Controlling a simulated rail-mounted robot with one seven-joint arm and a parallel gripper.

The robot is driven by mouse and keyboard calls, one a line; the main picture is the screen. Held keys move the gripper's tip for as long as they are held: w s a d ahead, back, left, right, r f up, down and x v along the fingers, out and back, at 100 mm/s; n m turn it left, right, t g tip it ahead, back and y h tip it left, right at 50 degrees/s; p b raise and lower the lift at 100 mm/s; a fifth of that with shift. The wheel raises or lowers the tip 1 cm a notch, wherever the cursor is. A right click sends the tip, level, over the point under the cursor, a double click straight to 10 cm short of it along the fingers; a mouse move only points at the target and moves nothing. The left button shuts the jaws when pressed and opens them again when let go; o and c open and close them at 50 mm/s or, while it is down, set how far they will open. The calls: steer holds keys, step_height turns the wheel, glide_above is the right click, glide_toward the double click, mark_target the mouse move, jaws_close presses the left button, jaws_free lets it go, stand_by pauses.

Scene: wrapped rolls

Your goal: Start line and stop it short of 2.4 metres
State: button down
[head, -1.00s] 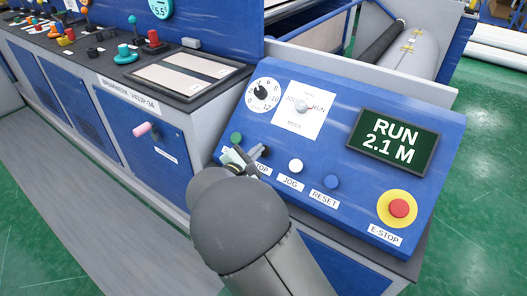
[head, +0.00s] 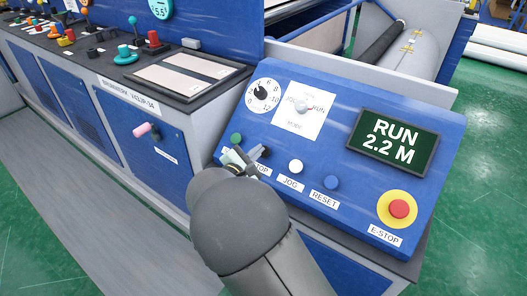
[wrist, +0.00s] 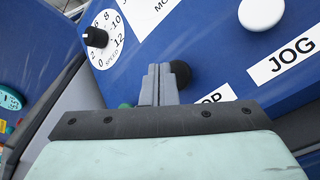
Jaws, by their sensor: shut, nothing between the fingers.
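The display (head: 391,142) on the sloped blue panel reads RUN 2.2 M. The green button (head: 236,138) is at the panel's left. Beside it, the black stop button (wrist: 181,73) shows in the wrist view, partly behind my fingertips; its label is partly covered. My gripper (head: 256,153) is shut and empty, with its tips (wrist: 160,72) at or just in front of the black button. I cannot tell whether they touch it. The mode knob (head: 302,107) appears turned toward RUN. The speed dial (head: 262,94) is above the buttons.
To the right are a white JOG button (head: 295,166), a blue RESET button (head: 331,182) and a red E-STOP (head: 398,208) on a yellow ring. A console with levers (head: 152,40) stands at left. A large roll (head: 412,50) lies behind the panel.

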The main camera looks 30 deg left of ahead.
steer(key=shift+w+f, duration=0.1)
steer(key=shift+f, duration=0.05)
stand_by(0.5)
steer(key=shift+w+f+b, duration=0.2)
steer(key=shift+b, duration=0.35)
steer(key=shift+w+f+b, duration=0.55)
steer(key=shift+f+b, duration=0.15)
stand_by(0.8)
steer(key=shift+r, duration=0.1)
steer(key=shift+s+r+p, duration=0.5)
steer(key=shift+s+r, duration=0.3)
steer(key=shift+r, duration=0.15)
steer(key=s+r+p, duration=0.2)
steer(key=s+r, duration=0.1)
steer(key=shift+s+r, duration=0.15)
steer(key=shift+r, duration=0.25)
